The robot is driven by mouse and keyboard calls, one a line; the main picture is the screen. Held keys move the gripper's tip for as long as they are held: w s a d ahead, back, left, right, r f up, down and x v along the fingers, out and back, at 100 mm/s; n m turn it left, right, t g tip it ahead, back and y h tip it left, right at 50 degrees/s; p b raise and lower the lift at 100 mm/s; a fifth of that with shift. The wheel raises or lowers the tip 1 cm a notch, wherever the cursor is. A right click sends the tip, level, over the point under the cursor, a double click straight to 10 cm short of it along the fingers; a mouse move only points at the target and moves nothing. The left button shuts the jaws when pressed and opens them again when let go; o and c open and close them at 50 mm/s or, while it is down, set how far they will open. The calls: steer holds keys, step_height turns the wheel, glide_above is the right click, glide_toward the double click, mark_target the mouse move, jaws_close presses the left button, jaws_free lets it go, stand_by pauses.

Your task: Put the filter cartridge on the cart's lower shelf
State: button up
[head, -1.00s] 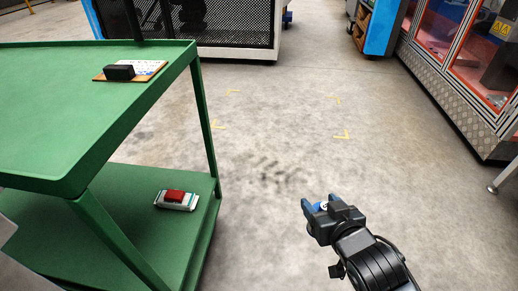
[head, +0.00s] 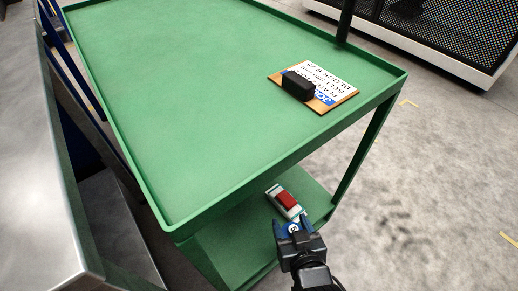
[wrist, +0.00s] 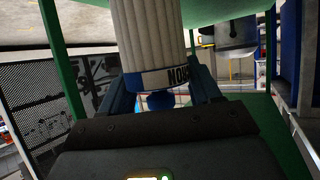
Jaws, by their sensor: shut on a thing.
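The green cart (head: 200,75) has a top tray and a lower shelf (head: 312,195). My gripper (head: 298,232) is shut on the filter cartridge (wrist: 148,38), a white ribbed cylinder with a blue band and dark lettering. In the head view only a small blue and white part of the cartridge (head: 292,227) shows; my gripper hides the rest. My gripper is at the open end of the cart, close to the lower shelf. In the wrist view green posts stand on both sides of the cartridge. I cannot tell whether it touches the shelf.
A white item with a red block (head: 287,201) lies on the lower shelf, just beyond my gripper in the picture. A board with a label and a black block (head: 299,86) lies on the top tray. A metal bench (head: 45,170) stands left. Floor at right is clear.

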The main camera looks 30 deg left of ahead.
steer(key=shift+n+g+y, duration=0.5)
steer(key=shift+n, duration=0.1)
steer(key=shift+s+a+f+b, duration=0.35)
steer(key=shift+a+f+b, duration=0.8)
steer(key=shift+a+f, duration=1.1)
steer(key=shift+s+a+f+b, duration=0.4)
steer(key=shift+a+f+b, duration=1)
steer(key=shift+a, duration=1.5)
steer(key=shift+s+a+f+b, duration=0.35)
steer(key=shift+a+f+b, duration=0.6)
steer(key=shift+a+f, duration=1.4)
steer(key=shift+a+r, duration=0.15)
steer(key=shift+a, duration=0.1)
steer(key=o, duration=1.1)
steer(key=shift+c, duration=0.2)
steer(key=shift+s+d+r, duration=0.1)
steer(key=shift+r, duration=0.1)
steer(key=p+v, duration=0.2)
steer(key=v, duration=0.5)
